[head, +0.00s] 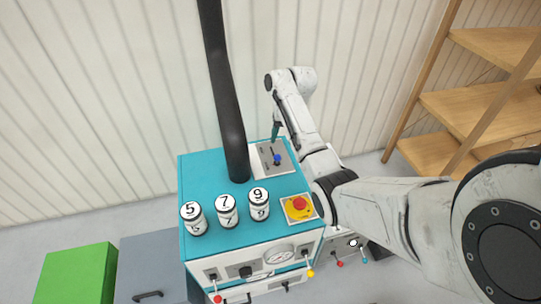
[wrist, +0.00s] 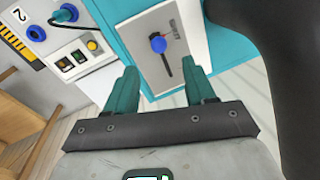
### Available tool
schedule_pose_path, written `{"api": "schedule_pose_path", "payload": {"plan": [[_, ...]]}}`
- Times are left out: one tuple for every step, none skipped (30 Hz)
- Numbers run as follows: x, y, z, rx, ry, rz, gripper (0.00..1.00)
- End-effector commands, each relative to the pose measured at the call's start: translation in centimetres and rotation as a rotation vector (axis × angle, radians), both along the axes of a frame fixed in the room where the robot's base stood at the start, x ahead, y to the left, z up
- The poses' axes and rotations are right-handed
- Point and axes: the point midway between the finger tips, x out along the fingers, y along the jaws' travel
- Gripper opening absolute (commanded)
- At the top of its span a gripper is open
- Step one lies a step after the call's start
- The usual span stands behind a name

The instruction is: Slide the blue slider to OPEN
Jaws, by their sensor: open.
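The blue slider (head: 277,158) is a round blue knob on a grey panel (head: 265,166) set in the top of the teal cabinet. In the wrist view the blue knob (wrist: 158,45) sits on a dark slot in the panel (wrist: 146,75). Any lettering there is too small to read. My gripper (head: 275,132) is at the back edge of the panel, apart from the knob. In the wrist view my gripper (wrist: 160,82) has its two teal fingers spread, with the slot between them and nothing held.
A thick black pipe (head: 229,110) rises from the teal cabinet (head: 205,165) left of the panel. Jars numbered 5 (head: 193,218), 7 (head: 227,211) and 9 (head: 259,204) and a red button (head: 299,203) stand in front. Wooden shelves (head: 485,100) are at right.

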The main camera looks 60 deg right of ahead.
Motion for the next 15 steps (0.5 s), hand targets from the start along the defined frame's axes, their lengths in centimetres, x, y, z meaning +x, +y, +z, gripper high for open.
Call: {"api": "schedule_pose_path", "payload": {"plan": [[0.1, 0.1, -1.1, 0.003, 0.003, 0.000, 0.54], [0.2, 0.2, -1.6, 0.002, 0.002, 0.000, 0.54], [0.3, 0.3, -2.4, 0.002, 0.004, 0.001, 0.54], [0.4, 0.3, -3.0, 0.002, 0.003, 0.001, 0.54], [0.4, 0.4, -3.5, 0.003, 0.004, 0.000, 0.54], [0.6, 0.4, -4.2, 0.002, 0.003, 0.000, 0.54], [0.6, 0.5, -4.7, 0.002, 0.003, 0.001, 0.54], [0.8, 0.5, -5.2, 0.001, 0.003, 0.000, 0.54], [0.8, 0.6, -5.8, 0.002, 0.003, 0.000, 0.54], [0.9, 0.6, -6.2, 0.001, 0.003, -0.001, 0.54], [1.0, 0.7, -6.6, 0.001, 0.002, 0.000, 0.54], [1.1, 0.7, -7.0, 0.001, 0.002, 0.000, 0.54], [1.2, 0.7, -7.3, 0.000, 0.001, 0.000, 0.54], [1.2, 0.8, -7.5, 0.000, 0.001, 0.001, 0.54], [1.3, 0.8, -7.8, 0.000, 0.001, 0.000, 0.54]]}}
